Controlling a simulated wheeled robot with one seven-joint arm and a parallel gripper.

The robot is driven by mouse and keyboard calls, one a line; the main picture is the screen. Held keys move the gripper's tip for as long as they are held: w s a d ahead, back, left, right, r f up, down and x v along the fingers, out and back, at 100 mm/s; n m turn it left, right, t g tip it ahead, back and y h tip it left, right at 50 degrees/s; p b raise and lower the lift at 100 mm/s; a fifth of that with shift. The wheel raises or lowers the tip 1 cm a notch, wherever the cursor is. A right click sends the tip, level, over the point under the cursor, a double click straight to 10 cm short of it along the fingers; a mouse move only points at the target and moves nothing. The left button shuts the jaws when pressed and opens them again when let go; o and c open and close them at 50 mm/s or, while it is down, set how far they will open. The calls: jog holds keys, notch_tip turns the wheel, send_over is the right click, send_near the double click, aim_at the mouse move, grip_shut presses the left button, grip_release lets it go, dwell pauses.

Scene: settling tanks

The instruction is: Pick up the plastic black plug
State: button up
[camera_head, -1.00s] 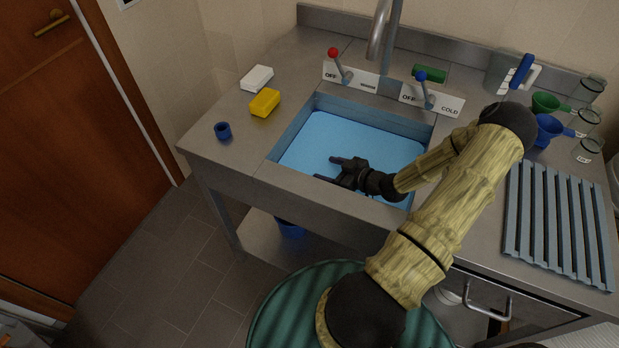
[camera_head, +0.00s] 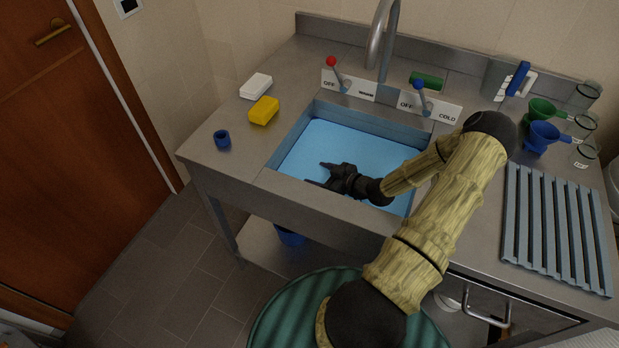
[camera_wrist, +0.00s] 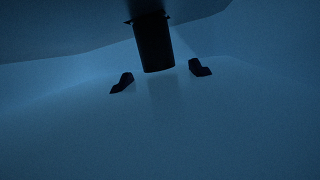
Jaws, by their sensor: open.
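My gripper (camera_head: 314,174) is inside the blue-lined sink (camera_head: 312,140), low over its floor and pointing left, with its jaws apart. In the wrist view its two dark fingertips (camera_wrist: 161,76) stand apart with a black cylinder between and above them in the picture. This cylinder looks like the black plug (camera_wrist: 154,45); it has a wider rim at its upper end in the picture. I cannot tell whether the fingers touch it. In the head view I cannot make out the plug. The wrist view is dim and blue.
The sink walls (camera_head: 385,122) surround my gripper closely. A tap (camera_head: 380,40) and red and blue levers stand behind. On the left counter are a yellow block (camera_head: 264,110), a white block (camera_head: 256,86) and a blue cup (camera_head: 222,140). A slatted rack (camera_head: 555,228) lies right.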

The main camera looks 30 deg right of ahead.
aim_at(312, 173)
jog(key=x, duration=0.4)
jog(key=shift+w+p, duration=0.15)
jog(key=shift+p, duration=0.15)
jog(key=c, duration=1)
